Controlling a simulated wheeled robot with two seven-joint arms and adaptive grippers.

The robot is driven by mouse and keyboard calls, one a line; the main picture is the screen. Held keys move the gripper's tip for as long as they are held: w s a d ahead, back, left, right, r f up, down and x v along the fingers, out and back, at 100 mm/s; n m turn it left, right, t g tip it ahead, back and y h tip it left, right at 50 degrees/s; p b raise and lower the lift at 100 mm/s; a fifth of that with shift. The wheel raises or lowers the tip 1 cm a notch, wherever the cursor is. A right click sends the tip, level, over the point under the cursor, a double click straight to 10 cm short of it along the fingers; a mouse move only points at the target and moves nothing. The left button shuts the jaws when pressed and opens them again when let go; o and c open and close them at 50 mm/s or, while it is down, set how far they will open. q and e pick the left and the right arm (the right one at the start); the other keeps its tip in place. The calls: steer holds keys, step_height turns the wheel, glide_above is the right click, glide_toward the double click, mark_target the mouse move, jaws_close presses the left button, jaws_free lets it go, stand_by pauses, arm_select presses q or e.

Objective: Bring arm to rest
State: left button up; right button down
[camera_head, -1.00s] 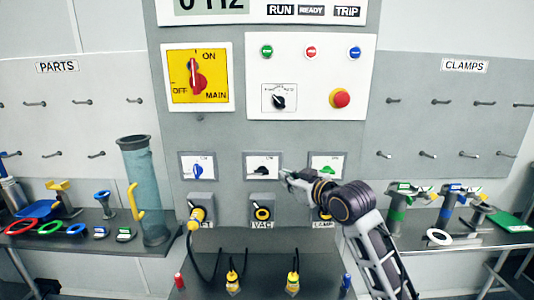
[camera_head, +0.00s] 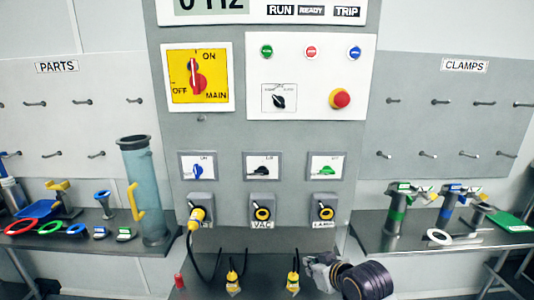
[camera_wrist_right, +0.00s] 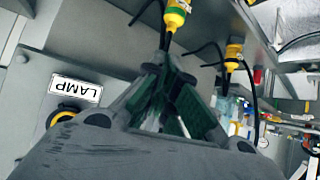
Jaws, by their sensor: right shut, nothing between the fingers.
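My right gripper (camera_head: 316,268) is low in the head view, at the front edge of the shelf below the panel, right of a yellow plug (camera_head: 293,283). Its fingers are shut and hold nothing; they also show in the right wrist view (camera_wrist_right: 162,60), close together at the tips. The dark wrist behind my gripper is at the bottom of the head view. My left gripper is not in view.
The grey cabinet carries a red MAIN switch (camera_head: 197,83), a red stop button (camera_head: 341,98) and sockets such as VAC (camera_head: 262,210). A clear cylinder (camera_head: 147,190) stands on the left table. Clamps (camera_head: 397,208) stand on the right table.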

steer(key=s+d+f+m+g+h, duration=0.1)
steer(key=s+d+f+g+h, duration=0.15)
steer(key=s+d+f, duration=0.5)
steer(key=s+d+f+m+g+h, duration=0.15)
steer(key=s+f+g, duration=0.25)
steer(key=s+f, duration=1.05)
steer(key=f, duration=1.2)
steer(key=s+f, duration=0.4)
steer(key=f, duration=1.2)
steer(key=s+d+f+g, duration=0.1)
steer(key=s+d+f, duration=0.1)
steer(key=s+f, duration=0.7)
steer(key=s+d+f+g, duration=0.1)
steer(key=s+d+f, duration=0.2)
steer(key=s+f, duration=0.7)
steer(key=s, duration=0.2)
steer(key=shift+s, duration=0.3)
stand_by(0.6)
